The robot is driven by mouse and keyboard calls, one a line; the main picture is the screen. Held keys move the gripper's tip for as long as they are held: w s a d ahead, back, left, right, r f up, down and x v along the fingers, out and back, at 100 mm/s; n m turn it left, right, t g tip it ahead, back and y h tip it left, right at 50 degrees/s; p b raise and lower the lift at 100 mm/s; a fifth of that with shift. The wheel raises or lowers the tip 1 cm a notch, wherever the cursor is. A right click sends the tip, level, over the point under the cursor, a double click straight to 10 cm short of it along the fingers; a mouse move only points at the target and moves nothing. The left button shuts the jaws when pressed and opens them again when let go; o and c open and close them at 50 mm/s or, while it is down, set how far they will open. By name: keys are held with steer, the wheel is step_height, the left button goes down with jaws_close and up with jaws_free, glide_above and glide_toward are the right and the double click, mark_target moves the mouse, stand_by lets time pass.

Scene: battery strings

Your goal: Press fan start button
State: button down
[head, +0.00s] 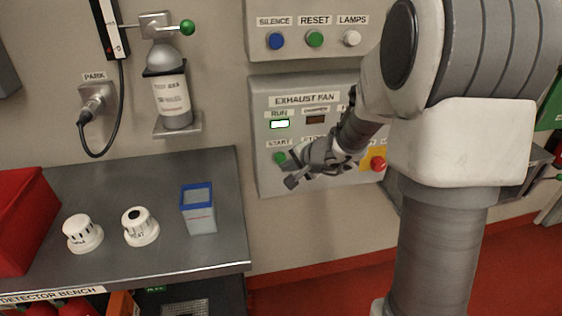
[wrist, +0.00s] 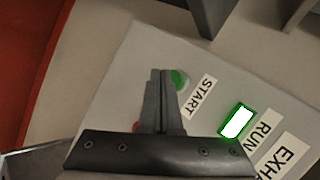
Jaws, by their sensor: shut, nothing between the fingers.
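The exhaust fan panel (head: 262,185) is on the wall in the middle of the head view. Its green start button (head: 280,158) sits under the START label at the panel's left side. The RUN lamp (head: 280,124) above it is lit white-green. My gripper (head: 291,182) is shut and empty at the panel, just right of and below the button in the head view. In the wrist view my gripper's fingertips (wrist: 160,72) are together beside the green start button (wrist: 179,79) and cover part of it. I cannot tell whether they touch it.
A red button (head: 378,163) sits at the panel's right side, partly behind my arm. An upper panel (head: 300,52) carries blue, green and white buttons. A bench (head: 215,262) with two white detectors and a blue-rimmed container (head: 198,215) stands at the lower left.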

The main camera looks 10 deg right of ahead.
steer(key=s+b, duration=0.2)
steer(key=s, duration=0.3)
stand_by(0.4)
steer(key=shift+a, duration=0.1)
stand_by(0.4)
